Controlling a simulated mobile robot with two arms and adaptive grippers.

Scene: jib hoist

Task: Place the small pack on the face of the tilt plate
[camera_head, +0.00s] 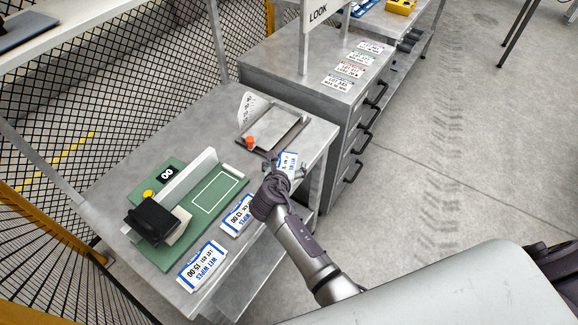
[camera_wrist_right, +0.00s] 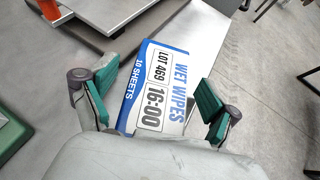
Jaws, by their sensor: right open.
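A small white-and-blue wet wipes pack (camera_wrist_right: 152,95), marked 16:00 and 10 sheets, lies between the green-padded fingers of my right gripper (camera_wrist_right: 157,92). The fingers are open, with one on each side of the pack. In the head view this pack (camera_head: 288,160) shows at the gripper (camera_head: 281,172), by the bench's right edge. What I take to be the tilt plate, a grey plate (camera_head: 280,131) with an orange knob (camera_head: 250,142), sits just beyond the gripper. It also shows at the upper left of the wrist view (camera_wrist_right: 115,14). My left gripper is out of view.
Other wipes packs lie on the bench (camera_head: 222,118): one marked 13:00 (camera_head: 238,215), one marked 15:00 (camera_head: 203,266). A green board (camera_head: 215,193) carries a black device (camera_head: 152,220). A grey drawer cabinet (camera_head: 283,65) stands behind. Open floor lies right.

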